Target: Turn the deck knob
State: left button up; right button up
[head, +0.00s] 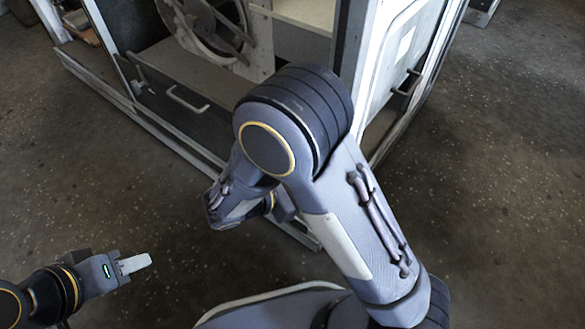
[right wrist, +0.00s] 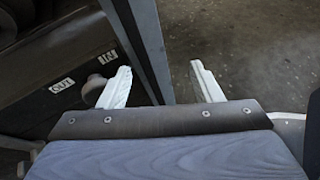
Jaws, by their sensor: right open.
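In the right wrist view a grey rounded knob (right wrist: 92,88) stands on a dark panel (right wrist: 40,102), between an OUT label and an IN label. My right gripper (right wrist: 161,82) is open, with its two pale fingers spread wide. The knob lies just left of the left finger, outside the gap, and is partly covered by it; whether they touch I cannot tell. In the head view my right arm hides the knob area. My left gripper (head: 136,264) is low at the left over the floor, away from the housing, seen side-on, so its opening does not show.
A grey metal post (right wrist: 140,45) runs down behind the gap between the right fingers. The housing frame (head: 180,138) with a round fan opening (head: 212,28) and a drawer handle (head: 187,101) fills the top of the head view. Bare floor (head: 480,190) lies at the right.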

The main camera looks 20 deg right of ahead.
jog(key=w+a+f+n+t+h, duration=0.2)
jog(key=w+a+f+n+t, duration=0.1)
jog(key=a+n+t, duration=0.4)
jog(key=b+x, duration=0.2)
jog(key=x, duration=0.5)
jog(key=shift+w+r+b, duration=0.25)
jog(key=shift+w+b, duration=0.05)
jog(key=shift+w, duration=0.05)
jog(key=shift+c, duration=0.2)
jog(key=c, duration=1)
jog(key=shift+o, duration=0.2)
